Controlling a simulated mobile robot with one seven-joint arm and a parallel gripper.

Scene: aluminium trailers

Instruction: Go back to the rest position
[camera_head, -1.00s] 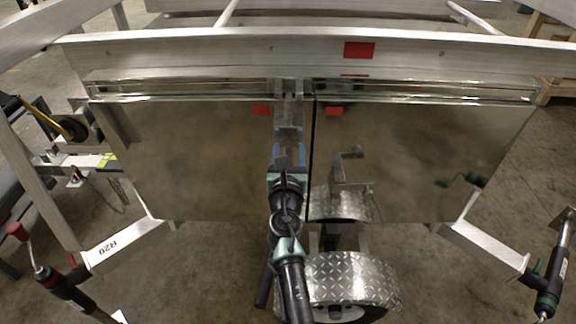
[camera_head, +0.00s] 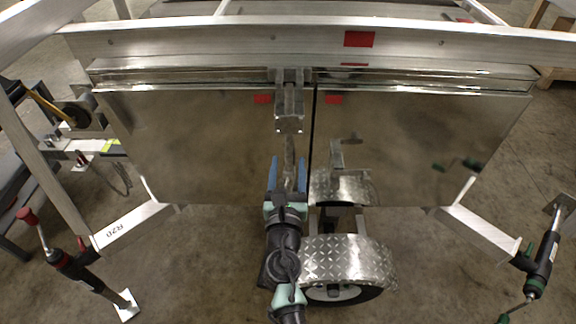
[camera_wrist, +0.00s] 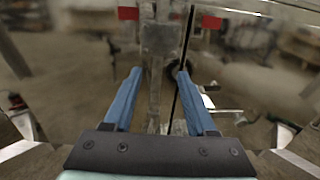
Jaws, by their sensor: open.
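My gripper (camera_head: 288,176) is open, with its two blue fingers apart and nothing between them. In the head view it is in front of the shiny metal panels, below a metal latch block (camera_head: 289,108) at the seam between them. The fingers also show in the wrist view (camera_wrist: 158,95), on either side of a blurred vertical metal shape that lies beyond them. The left panel (camera_head: 195,145) and the right panel (camera_head: 420,135) are mirror-like and hang under the trailer's aluminium rail (camera_head: 230,42).
A diamond-plate fender (camera_head: 350,262) over a wheel (camera_head: 345,293) is close to my arm on the right. A red-handled jack (camera_head: 65,262) stands at left and a green-handled jack (camera_head: 543,255) at right. Open concrete floor lies between the fender and the right jack.

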